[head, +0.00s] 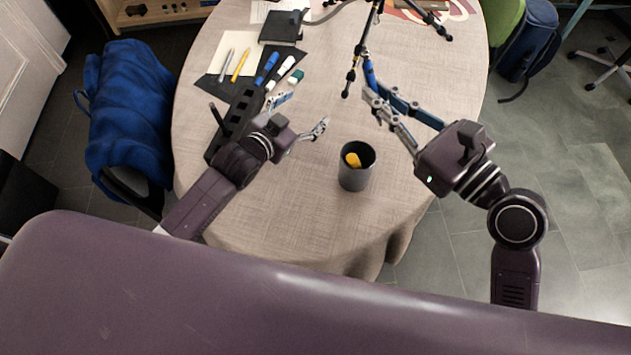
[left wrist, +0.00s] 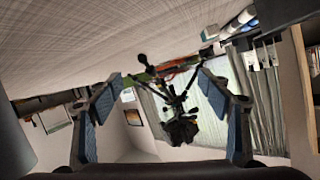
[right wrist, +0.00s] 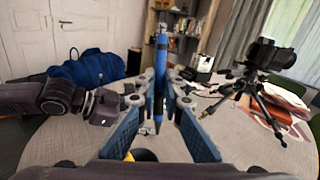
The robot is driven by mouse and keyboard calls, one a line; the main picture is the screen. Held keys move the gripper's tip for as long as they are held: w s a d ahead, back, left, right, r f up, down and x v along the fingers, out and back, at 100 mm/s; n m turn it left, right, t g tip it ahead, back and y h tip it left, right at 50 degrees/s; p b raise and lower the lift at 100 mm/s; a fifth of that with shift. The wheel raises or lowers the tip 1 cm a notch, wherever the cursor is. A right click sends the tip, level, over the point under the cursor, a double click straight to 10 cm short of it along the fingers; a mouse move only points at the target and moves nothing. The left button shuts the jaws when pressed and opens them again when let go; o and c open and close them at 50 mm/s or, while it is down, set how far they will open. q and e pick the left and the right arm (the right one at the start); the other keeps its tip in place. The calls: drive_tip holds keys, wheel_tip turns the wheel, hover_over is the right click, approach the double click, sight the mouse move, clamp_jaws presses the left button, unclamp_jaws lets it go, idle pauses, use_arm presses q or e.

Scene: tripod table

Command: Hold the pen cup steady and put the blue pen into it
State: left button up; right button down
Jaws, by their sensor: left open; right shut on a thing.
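The pen cup (head: 355,178) is a grey cylinder standing upright on the table, with a yellow thing (head: 353,160) inside it. My right gripper (head: 371,88) is shut on the blue pen (head: 369,72), above the table and beyond the cup. In the right wrist view the blue pen (right wrist: 161,62) stands roughly upright between the fingertips. My left gripper (head: 303,113) is open and empty, to the left of the cup and apart from it. The left wrist view shows its two fingers (left wrist: 160,78) spread with nothing between them. The cup is not recognisable in that view.
A black tripod (head: 362,50) stands at the back of the round table (head: 300,205). Pens, markers (head: 268,67) and paper lie at the back left, with a black rack (head: 232,122) near my left arm. The tabletop in front of the cup is clear.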

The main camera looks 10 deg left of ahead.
use_arm(q)
drive_tip(key=s, duration=0.3)
drive_tip(key=s+d+h, duration=0.1)
drive_tip(key=s, duration=0.2)
drive_tip(key=s+d+m+g+h, duration=0.1)
drive_tip(key=s, duration=0.2)
drive_tip(key=shift+s+d+r, duration=0.1)
drive_tip(key=shift+s+d, duration=0.05)
drive_tip(key=shift+s, duration=0.05)
drive_tip(key=s+d+h, duration=0.1)
drive_tip(key=s, duration=0.2)
drive_tip(key=s+d+r+g+h, duration=0.1)
drive_tip(key=s+d, duration=0.1)
drive_tip(key=s, duration=0.2)
drive_tip(key=s+d+r+g, duration=0.1)
drive_tip(key=s, duration=0.3)
drive_tip(key=shift+s+d+r+m+h, duration=0.15)
drive_tip(key=shift+d+m+h, duration=0.25)
drive_tip(key=x, duration=1.1)
drive_tip(key=shift+d+f, duration=0.2)
drive_tip(key=shift+d, duration=0.15)
use_arm(e)
drive_tip(key=shift+s+a+r, duration=0.1)
use_arm(q)
drive_tip(key=c, duration=1.4)
use_arm(e)
hover_over(368, 146)
drive_tip(key=s, duration=0.4)
drive_tip(key=shift+f, duration=6.5)
drive_tip(key=shift+a, duration=0.15)
